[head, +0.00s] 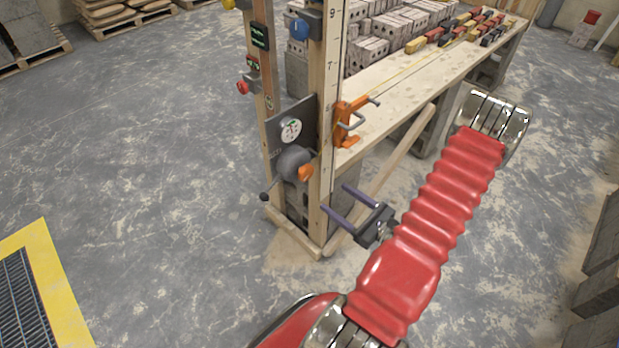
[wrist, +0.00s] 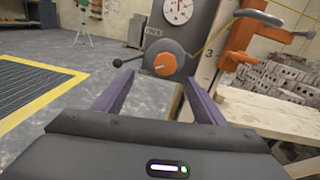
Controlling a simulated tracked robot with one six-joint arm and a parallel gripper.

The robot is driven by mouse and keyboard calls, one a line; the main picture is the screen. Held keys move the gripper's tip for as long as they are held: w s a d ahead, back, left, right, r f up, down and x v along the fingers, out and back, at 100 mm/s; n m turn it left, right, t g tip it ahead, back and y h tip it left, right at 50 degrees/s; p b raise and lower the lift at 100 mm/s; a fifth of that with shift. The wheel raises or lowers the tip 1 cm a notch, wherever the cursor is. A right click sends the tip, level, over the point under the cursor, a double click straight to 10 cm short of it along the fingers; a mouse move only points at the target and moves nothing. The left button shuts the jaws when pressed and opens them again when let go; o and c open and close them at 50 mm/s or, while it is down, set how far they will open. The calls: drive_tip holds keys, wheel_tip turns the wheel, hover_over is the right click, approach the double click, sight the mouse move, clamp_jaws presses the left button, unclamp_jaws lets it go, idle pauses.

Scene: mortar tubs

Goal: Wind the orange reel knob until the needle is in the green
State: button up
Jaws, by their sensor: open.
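The orange reel knob (head: 306,173) sits on the front of a round grey reel (head: 292,160) on the wooden post frame. In the wrist view the knob (wrist: 165,64) is just beyond my fingertips, roughly centred between them. A white round dial (head: 291,130) is above the reel on a dark plate; it also shows in the wrist view (wrist: 178,11). The needle's place and any green zone are too small to tell. My gripper (head: 334,198) is open and empty, in front of the reel and apart from the knob. Its two purple fingers show in the wrist view (wrist: 158,78).
A dark crank handle with a ball end (head: 264,196) sticks out left of the reel. An orange clamp (head: 347,122) is on the bench edge to the right. The workbench (head: 390,106) bears bricks. A wooden brace (head: 385,172) slants below it.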

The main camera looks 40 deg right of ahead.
sight(308, 175)
drive_tip(key=shift+s+d+f+m+h, duration=0.35)
drive_tip(key=shift+d+f+m+h, duration=0.05)
drive_tip(key=shift+w, duration=0.15)
drive_tip(key=shift+w+a, duration=0.2)
drive_tip(key=shift+w, duration=6.6)
drive_tip(key=shift+c, duration=0.2)
drive_tip(key=c, duration=1)
drive_tip(key=shift+m, duration=0.3)
drive_tip(key=shift+m, duration=2.1)
